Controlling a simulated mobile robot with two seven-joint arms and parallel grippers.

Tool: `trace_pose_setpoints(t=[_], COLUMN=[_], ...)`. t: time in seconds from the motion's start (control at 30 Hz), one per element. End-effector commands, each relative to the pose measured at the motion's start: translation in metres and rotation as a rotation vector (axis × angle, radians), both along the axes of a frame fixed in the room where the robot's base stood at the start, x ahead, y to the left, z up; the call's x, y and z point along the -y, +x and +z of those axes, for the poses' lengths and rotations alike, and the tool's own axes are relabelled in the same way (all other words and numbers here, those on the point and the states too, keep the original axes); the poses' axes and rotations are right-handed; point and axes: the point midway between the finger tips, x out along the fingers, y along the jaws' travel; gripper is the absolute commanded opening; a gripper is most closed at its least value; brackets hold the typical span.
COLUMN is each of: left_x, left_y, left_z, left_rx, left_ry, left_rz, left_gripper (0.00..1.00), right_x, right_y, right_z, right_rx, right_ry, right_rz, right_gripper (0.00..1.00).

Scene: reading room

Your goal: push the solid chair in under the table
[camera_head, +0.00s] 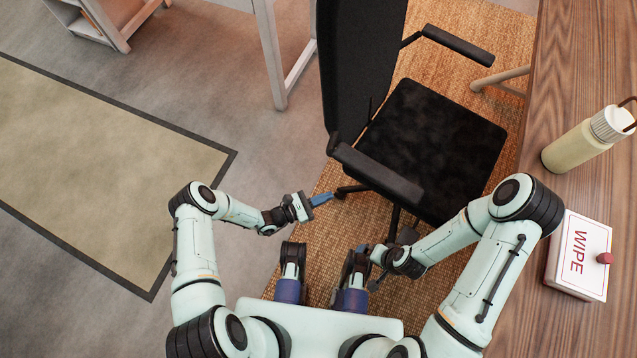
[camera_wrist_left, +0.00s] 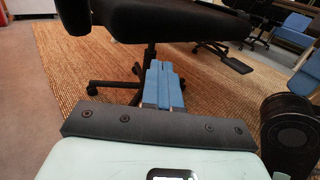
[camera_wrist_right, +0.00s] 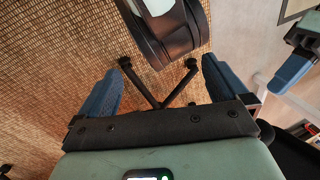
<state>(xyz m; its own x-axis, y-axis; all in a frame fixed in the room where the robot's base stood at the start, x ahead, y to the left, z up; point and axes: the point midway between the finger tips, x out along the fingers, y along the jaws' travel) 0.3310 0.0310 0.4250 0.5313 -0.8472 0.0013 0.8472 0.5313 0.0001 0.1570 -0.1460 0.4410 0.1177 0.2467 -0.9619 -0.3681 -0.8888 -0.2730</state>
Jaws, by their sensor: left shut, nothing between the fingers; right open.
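The solid chair is a black office chair (camera_head: 430,140) with a tall back, two armrests and a castered base. It stands on the woven rug with its seat just left of the wooden table (camera_head: 530,110); a narrow gap shows between them. Its seat underside and base also show in the left wrist view (camera_wrist_left: 175,22). My left gripper (camera_head: 322,199) is shut and empty, low beside the near-left of the chair, close to a caster; I cannot tell whether they touch.
A cream bottle (camera_head: 585,140) and a white box marked WIPE (camera_head: 580,255) stand on the table. A wooden leg (camera_head: 500,78) shows under its far part. A white-legged piece of furniture (camera_head: 272,55) stands behind the chair. A bordered mat (camera_head: 100,160) and open floor lie left.

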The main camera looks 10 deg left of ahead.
Motion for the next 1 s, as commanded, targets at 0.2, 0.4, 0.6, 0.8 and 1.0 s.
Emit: trace_pose_setpoints(t=[0.2,0.4,0.6,0.8,1.0], left_x=[0.042,0.066,0.075,0.075,0.08], left_y=[0.024,0.04,0.045,0.045,0.049], left_z=[-0.001,-0.001,0.0,0.0,-0.001], left_rx=[0.002,0.001,-0.001,-0.001,0.0], left_ry=[-0.001,0.0,0.0,0.0,0.0], left_rz=[-0.005,-0.005,-0.004,-0.004,-0.004], left_gripper=[0.0,0.0,0.0,0.0,0.0], right_x=[0.005,0.01,0.011,0.011,0.012], right_y=[0.01,0.018,0.021,0.021,0.024], right_z=[-0.009,-0.015,-0.016,-0.016,-0.019], right_rx=[0.025,0.047,0.055,0.056,0.061], right_ry=[-0.013,-0.024,-0.028,-0.029,-0.031], right_rz=[-0.012,-0.021,-0.025,-0.024,-0.027], right_gripper=[1.0,1.0,1.0,1.0,1.0])
